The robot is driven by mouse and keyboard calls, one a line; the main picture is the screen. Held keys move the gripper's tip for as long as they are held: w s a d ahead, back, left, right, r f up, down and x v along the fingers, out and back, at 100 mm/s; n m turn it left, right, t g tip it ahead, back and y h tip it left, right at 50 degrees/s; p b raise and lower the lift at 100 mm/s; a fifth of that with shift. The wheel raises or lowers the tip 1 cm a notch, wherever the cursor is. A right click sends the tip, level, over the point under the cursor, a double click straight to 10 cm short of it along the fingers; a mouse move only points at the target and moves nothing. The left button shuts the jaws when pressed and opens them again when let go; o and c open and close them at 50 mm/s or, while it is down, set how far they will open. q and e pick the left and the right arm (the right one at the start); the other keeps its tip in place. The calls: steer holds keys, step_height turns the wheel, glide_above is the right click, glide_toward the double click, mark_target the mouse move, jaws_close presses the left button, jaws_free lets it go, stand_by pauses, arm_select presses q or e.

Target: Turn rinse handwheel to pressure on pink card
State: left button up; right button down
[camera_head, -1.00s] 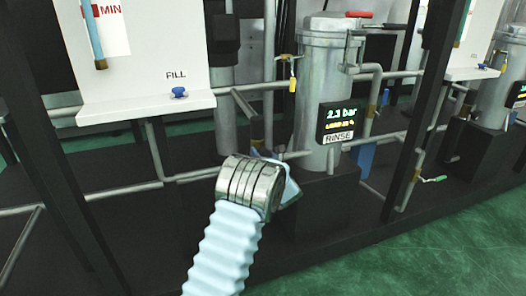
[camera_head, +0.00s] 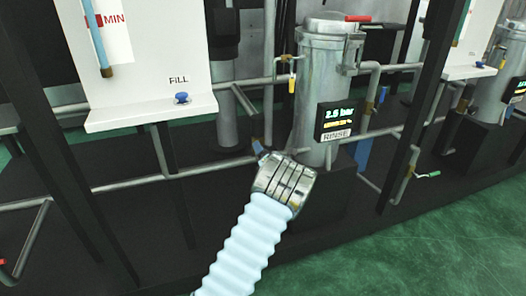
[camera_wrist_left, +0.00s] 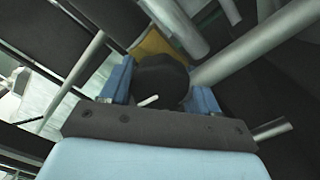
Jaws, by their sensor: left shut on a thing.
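The rinse handwheel (camera_wrist_left: 162,78) is a dark round knob with a short white mark, seen in the left wrist view. My left gripper (camera_wrist_left: 160,92) is shut on it, one blue finger on each side. A yellowish body shows behind the wheel. In the head view my left wrist (camera_head: 284,184) hides the wheel, and only a bit of the gripper shows beyond it. The RINSE display (camera_head: 336,118) on the grey vessel reads about 2.5 bar; its smaller yellow line is too small to read surely. I see no pink card. My right gripper is not in view.
The grey metal vessel (camera_head: 322,75) stands behind my wrist. Pipes (camera_head: 130,183) run close to the gripper, and dark frame posts (camera_head: 418,105) stand on both sides. A white FILL panel (camera_head: 150,108) with a blue knob is at left. Green floor (camera_head: 440,225) is clear at lower right.

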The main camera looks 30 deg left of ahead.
arm_select(q)
steer(key=shift+w+d+r, duration=0.1)
steer(key=shift+w+r, duration=0.05)
steer(key=o, duration=0.9)
steer(key=shift+o, duration=0.6)
steer(key=v, duration=1.4)
steer(key=shift+b, duration=0.45)
